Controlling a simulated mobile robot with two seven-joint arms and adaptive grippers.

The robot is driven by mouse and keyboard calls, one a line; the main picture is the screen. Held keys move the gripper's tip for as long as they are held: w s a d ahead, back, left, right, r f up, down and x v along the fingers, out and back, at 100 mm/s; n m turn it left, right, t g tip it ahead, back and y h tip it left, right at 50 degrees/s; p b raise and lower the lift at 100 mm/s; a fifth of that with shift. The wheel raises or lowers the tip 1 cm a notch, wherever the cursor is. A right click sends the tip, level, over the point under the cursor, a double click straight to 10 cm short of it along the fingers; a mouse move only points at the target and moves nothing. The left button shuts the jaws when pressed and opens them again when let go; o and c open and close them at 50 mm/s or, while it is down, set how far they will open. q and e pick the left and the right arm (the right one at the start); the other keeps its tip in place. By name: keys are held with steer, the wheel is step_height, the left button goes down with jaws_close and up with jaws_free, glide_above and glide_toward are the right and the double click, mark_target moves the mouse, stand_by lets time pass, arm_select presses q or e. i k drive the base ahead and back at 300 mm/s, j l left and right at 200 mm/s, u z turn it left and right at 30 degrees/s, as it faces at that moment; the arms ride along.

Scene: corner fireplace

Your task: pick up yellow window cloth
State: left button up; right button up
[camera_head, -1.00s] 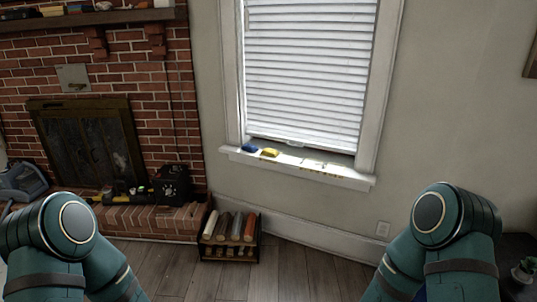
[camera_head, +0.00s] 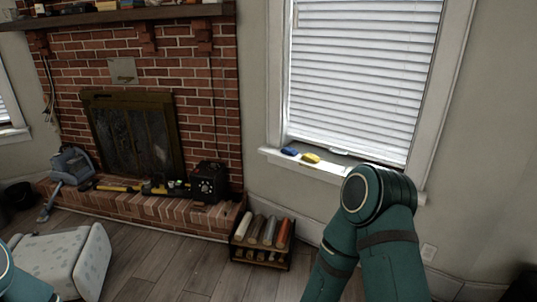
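A small yellow cloth (camera_head: 310,158) lies on the white window sill (camera_head: 328,172), toward its left end. A blue item (camera_head: 289,151) lies just left of it on the same sill. The teal links of my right arm rise at the lower right and cover the sill's right part. A small piece of my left arm shows at the lower left edge. Neither gripper is in view, so I cannot see whether they hold anything.
A wooden rack with rolled items (camera_head: 262,240) stands on the floor below the window. A brick fireplace (camera_head: 140,145) with a raised hearth, a black box (camera_head: 208,182) and tools is at left. A patterned light seat (camera_head: 65,260) stands at lower left. Wood floor (camera_head: 175,265) lies clear between.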

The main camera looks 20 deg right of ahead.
mark_target(308, 157)
steer(key=i+l+u, duration=0.5)
steer(key=i+l, duration=0.15)
steer(key=l, duration=0.2)
steer(key=i+l, duration=0.2)
steer(key=l, duration=0.15)
steer(key=i+l+u, duration=0.1)
steer(key=l, duration=0.25)
steer(key=i+l, duration=0.3)
steer(key=i+l+u, duration=0.1)
steer(key=l, duration=0.35)
steer(key=i+l, duration=0.3)
steer(key=l+u, duration=0.05)
steer(key=l, duration=0.05)
